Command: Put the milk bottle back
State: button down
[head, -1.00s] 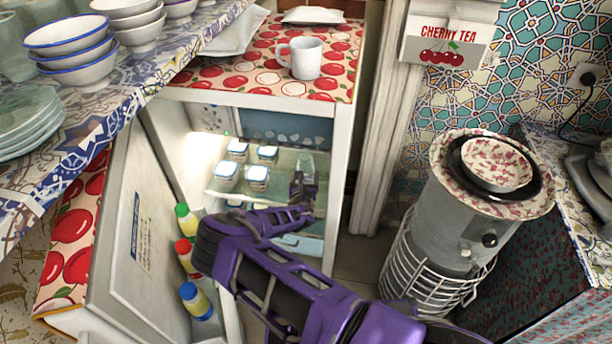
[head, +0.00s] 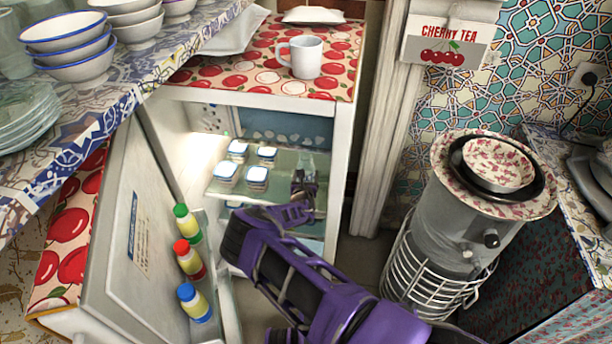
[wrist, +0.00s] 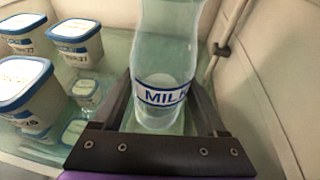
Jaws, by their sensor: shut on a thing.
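The clear milk bottle (wrist: 167,45), with a blue and white MILK label, stands upright in the wrist view. My gripper (wrist: 163,98) is shut on it low down, with one dark finger on each side. In the head view the bottle (head: 308,161) is small and partly hidden behind my gripper (head: 304,182), inside the open fridge (head: 341,160). It is over the right part of the glass shelf (head: 283,163). I cannot tell whether its base touches the shelf.
Several blue-lidded tubs (head: 227,172) stand on the shelf left of the bottle. The fridge's side wall (wrist: 262,85) is close on the right. The open door (head: 135,235) holds several capped bottles (head: 188,259). A white mug (head: 306,57) stands on top.

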jog(key=shift+f, duration=0.15)
grip_release()
jog(key=shift+s+r, duration=0.15)
jog(key=shift+r, duration=0.05)
jog(key=p+v, duration=0.2)
jog(key=v, duration=0.9)
jog(key=shift+s, duration=0.35)
jog(key=shift+r, duration=0.1)
